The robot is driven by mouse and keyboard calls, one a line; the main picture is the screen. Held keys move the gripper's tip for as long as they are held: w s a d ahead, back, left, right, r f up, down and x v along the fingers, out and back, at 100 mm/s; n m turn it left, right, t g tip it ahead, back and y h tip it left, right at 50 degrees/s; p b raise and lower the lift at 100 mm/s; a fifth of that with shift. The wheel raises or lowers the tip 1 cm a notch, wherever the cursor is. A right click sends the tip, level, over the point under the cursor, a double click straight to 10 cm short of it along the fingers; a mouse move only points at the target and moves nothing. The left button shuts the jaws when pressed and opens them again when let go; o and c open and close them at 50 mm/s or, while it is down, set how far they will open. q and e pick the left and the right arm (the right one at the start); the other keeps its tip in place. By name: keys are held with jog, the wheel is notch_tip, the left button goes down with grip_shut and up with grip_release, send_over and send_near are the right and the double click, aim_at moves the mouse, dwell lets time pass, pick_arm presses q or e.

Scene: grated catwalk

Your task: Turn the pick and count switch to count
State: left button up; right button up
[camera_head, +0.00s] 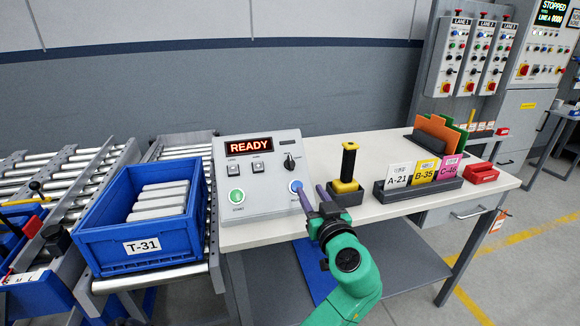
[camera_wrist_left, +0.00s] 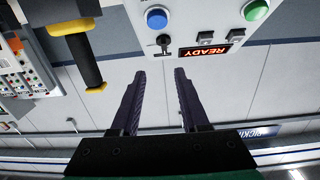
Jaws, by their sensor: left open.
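The grey control box (camera_head: 258,190) stands on the white bench with a red READY display (camera_head: 249,146). Its black rotary switch (camera_head: 290,162) is at the upper right of the panel, above a blue button (camera_head: 296,186). The switch's labels are too small to read. My left gripper (camera_head: 312,188) is open and empty, close in front of the box's right edge, below the switch in the picture. In the left wrist view, which is upside down, the switch (camera_wrist_left: 164,41) lies ahead of the open fingertips (camera_wrist_left: 160,72), apart from them. My right gripper is not in view.
A black-and-yellow handled tool (camera_head: 348,168) stands in a holder right of the box. A blue tote (camera_head: 142,215) sits on rollers at left. The bench behind the handled tool is clear.

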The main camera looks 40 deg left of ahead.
aim_at(291, 160)
pick_arm(q)
jog(key=shift+n, duration=0.3)
jog(key=p+x, duration=0.1)
jog(key=x, duration=0.3)
jog(key=p+x, duration=0.1)
jog(key=x, duration=0.4)
jog(key=r+p+x, duration=0.1)
jog(key=p+x, duration=0.1)
jog(key=x, duration=0.3)
jog(key=shift+s+a, duration=0.2)
jog(key=shift+s, duration=0.1)
jog(key=shift+c, duration=0.3)
jog(key=shift+f, duration=0.1)
grip_shut()
